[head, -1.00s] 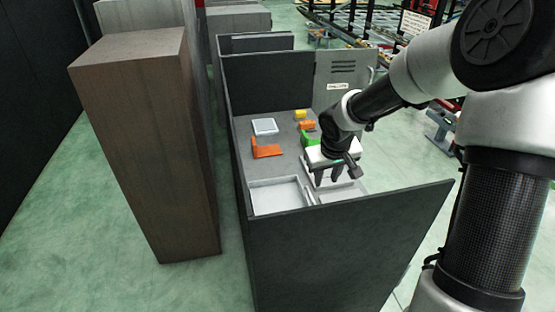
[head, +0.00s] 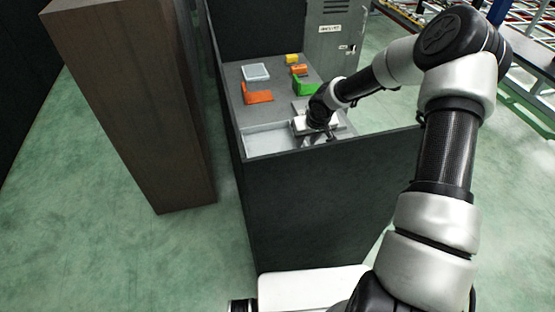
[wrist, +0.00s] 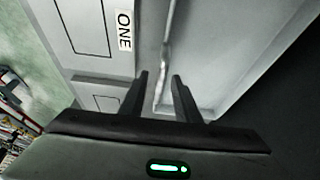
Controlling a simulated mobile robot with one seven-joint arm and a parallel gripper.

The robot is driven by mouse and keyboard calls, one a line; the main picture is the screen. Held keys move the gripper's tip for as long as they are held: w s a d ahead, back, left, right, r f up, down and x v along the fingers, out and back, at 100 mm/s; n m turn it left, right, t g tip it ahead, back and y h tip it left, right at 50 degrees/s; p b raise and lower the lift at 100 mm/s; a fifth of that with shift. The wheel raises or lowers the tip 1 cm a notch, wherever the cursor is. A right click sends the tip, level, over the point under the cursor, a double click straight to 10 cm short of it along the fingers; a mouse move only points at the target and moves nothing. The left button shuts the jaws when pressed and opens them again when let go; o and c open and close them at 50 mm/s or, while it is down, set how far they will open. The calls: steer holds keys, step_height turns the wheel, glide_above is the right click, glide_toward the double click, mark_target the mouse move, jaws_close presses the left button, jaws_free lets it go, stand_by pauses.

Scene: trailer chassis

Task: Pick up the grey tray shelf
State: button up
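A light grey tray shelf (head: 266,142) lies at the near end of the grey bench top, just inside the dark front panel. My gripper (head: 314,138) points down at its right part, and my wrist hides some of it. In the wrist view the pale tray surface (wrist: 225,45) fills the right side. The fingers of my gripper (wrist: 161,76) are apart, with a thin raised grey ridge (wrist: 166,50) running between them. I cannot tell whether either finger touches it. A label reading "ONE" (wrist: 124,30) is on a grey part to the left.
On the bench top (head: 282,98) are a small pale tray (head: 256,71), an orange bracket (head: 257,96), a green part (head: 305,87) and small yellow (head: 291,59) and orange (head: 299,70) pieces. The dark front panel (head: 320,190) stands close. A brown block (head: 135,110) stands left.

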steer(key=shift+p+x, duration=0.3)
steer(key=shift+x, duration=2.45)
steer(key=shift+a, duration=0.1)
steer(key=shift+s, duration=0.1)
steer(key=shift+c, duration=0.4)
jaws_close()
steer(key=shift+r, duration=0.1)
